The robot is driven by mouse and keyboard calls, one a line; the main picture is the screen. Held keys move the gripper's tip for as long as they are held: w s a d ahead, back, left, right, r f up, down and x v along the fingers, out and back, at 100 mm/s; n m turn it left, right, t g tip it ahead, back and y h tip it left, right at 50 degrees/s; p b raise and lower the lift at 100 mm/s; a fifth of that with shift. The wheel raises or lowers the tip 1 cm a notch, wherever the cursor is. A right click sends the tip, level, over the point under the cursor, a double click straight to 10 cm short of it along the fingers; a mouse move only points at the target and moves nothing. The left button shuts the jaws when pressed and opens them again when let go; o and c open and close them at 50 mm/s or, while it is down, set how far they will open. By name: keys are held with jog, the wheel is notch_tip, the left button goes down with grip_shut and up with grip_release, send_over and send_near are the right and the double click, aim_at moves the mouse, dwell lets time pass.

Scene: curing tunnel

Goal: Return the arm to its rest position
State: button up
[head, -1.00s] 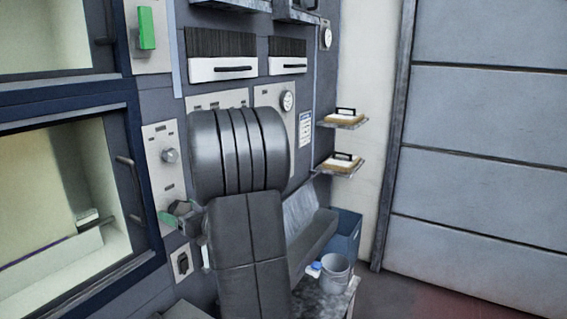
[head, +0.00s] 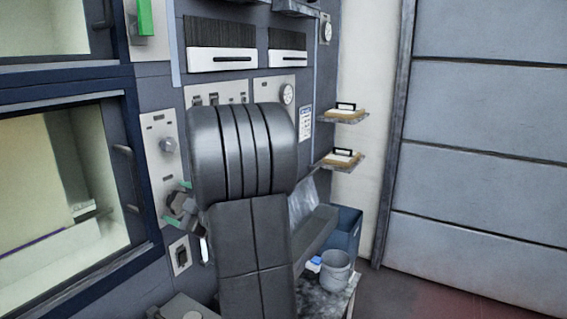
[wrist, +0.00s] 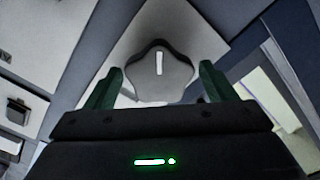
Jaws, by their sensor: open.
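My gripper (wrist: 160,78) is open in the wrist view, with one green finger at each side. A grey lobed knob (wrist: 172,77) with a white mark shows between the fingers on a pale panel. Clear gaps separate it from both fingers, and it is not held. How deep the fingers reach around it I cannot tell. In the head view my gripper (head: 179,203) is small, low on the left of my arm (head: 245,155), by the control panel. My bent arm hides part of the machine front behind it.
A glazed chamber (head: 60,190) with a dark frame and handle stands at left. A grey bucket (head: 335,270) and a blue bin (head: 346,232) stand low behind my arm. The floor by the panelled door is clear.

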jog(key=shift+n, duration=1)
